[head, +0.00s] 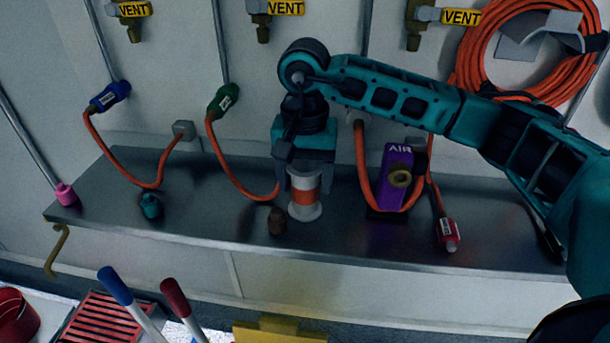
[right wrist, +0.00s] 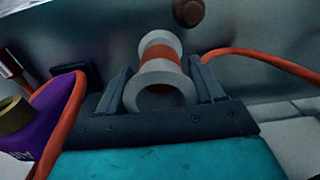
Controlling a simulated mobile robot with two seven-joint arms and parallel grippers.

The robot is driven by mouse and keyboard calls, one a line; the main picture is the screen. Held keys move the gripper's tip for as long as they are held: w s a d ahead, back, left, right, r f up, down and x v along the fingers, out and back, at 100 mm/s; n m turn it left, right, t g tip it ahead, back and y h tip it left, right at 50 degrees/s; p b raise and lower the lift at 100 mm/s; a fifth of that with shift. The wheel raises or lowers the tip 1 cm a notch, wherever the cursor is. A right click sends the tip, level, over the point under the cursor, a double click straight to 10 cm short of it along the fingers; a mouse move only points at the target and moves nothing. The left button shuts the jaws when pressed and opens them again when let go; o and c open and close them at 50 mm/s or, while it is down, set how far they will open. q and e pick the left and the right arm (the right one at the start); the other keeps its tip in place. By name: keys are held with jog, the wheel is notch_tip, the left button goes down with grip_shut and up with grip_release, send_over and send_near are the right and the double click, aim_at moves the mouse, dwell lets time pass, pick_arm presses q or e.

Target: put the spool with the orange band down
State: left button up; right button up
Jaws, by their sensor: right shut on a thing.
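The spool (head: 305,196) is white with an orange band around its middle. In the head view it stands upright at the metal shelf, below my right gripper (head: 305,178). My right gripper points down and is shut on the spool's upper part. In the right wrist view the spool (right wrist: 160,62) sits between the two fingers (right wrist: 160,88), with its hollow end towards the camera. Its lower flange looks at or very near the shelf surface; I cannot tell whether it touches. My left gripper is not in view.
The metal shelf (head: 200,215) has a brown knob (head: 277,220) just left of the spool and a teal knob (head: 150,206) farther left. A purple AIR block (head: 391,170) with orange hoses stands to the right. A red-tipped hose connector (head: 447,235) lies at the right front.

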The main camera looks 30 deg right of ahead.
jog(key=shift+f, duration=0.1)
jog(key=o, duration=1.2)
